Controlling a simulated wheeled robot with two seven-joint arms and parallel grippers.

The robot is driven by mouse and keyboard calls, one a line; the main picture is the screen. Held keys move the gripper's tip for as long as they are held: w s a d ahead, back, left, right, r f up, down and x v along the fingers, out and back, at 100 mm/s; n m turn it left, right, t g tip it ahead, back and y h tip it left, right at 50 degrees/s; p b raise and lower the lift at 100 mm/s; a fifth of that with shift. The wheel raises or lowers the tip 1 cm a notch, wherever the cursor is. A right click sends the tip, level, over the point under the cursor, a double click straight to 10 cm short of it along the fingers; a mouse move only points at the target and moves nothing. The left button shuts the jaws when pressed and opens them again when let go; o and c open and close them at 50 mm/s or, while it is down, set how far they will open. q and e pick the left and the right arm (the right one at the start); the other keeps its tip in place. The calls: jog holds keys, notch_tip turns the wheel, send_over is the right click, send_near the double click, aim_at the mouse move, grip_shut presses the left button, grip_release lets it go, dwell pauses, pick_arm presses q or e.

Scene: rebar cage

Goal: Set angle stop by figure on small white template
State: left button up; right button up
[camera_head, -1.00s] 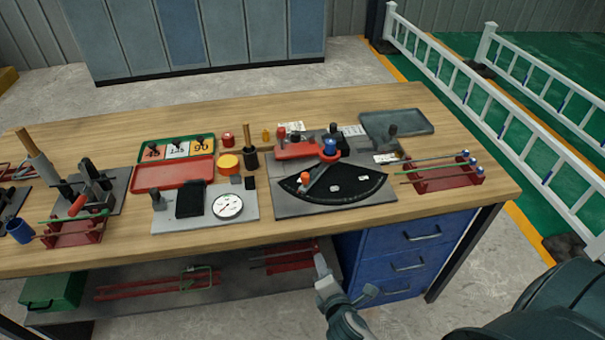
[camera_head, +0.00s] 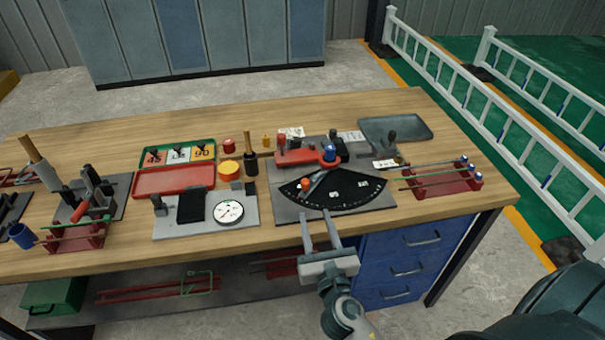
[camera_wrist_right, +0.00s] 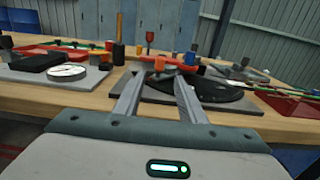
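The angle stop stands on a grey plate (camera_head: 284,207) with a black fan-shaped scale (camera_head: 345,190). My left gripper is not in view.
Left of the plate is a grey base with a round dial (camera_head: 228,211). Behind it are a red tray (camera_head: 173,180) and a green tray of number cards (camera_head: 143,152). A red rack with rods (camera_head: 440,181) stands right. A grey tray (camera_head: 405,127) lies behind.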

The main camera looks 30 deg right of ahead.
aim_at(315, 177)
dwell(0.3)
jog(key=shift+x, duration=0.8)
jog(key=p+x, duration=0.3)
jog(key=x, duration=1.3)
jog(key=shift+s, duration=0.1)
grip_shut()
